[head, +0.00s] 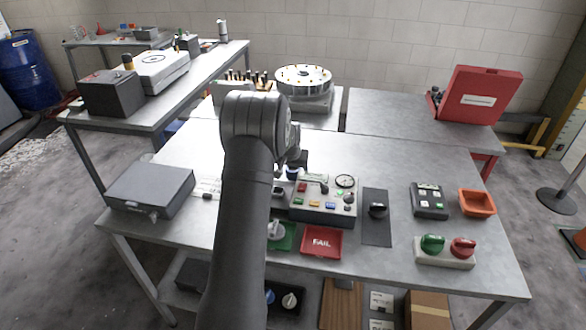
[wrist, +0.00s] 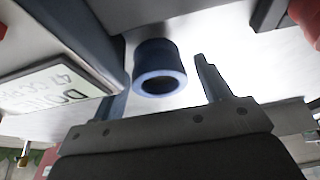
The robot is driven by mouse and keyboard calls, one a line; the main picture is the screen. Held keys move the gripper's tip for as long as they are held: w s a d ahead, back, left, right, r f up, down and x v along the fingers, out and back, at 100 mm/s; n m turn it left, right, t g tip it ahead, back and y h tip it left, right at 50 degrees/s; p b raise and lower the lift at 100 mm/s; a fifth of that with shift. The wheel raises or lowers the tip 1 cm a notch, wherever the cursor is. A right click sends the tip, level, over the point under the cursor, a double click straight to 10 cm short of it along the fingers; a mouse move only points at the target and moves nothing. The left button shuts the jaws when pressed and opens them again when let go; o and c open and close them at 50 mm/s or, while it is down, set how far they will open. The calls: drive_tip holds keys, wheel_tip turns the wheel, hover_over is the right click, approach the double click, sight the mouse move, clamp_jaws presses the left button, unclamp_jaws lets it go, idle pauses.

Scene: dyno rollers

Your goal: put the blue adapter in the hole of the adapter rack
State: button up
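The blue adapter (wrist: 158,68) is a short hollow cylinder with a dark bore, seen in the wrist view just beyond my fingertips. A gap shows between the adapter and the right finger; contact on the left is unclear. I cannot pick out the adapter rack with certainty; a small grey block (head: 279,192) beside my arm is partly hidden by it.
A test panel (head: 325,208) with coloured buttons and a gauge stands right of my gripper. The red FAIL tray (head: 321,242) and a green tray (head: 288,238) lie in front. A grey case (head: 150,187) is at left. The table behind the panel is mostly clear.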

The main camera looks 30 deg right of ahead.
drive_tip(key=shift+s+a+r, duration=0.1)
drive_tip(key=shift+r, duration=0.45)
drive_tip(key=shift+o, duration=0.4)
drive_tip(key=v, duration=1.1)
drive_tip(key=shift+r, duration=0.1)
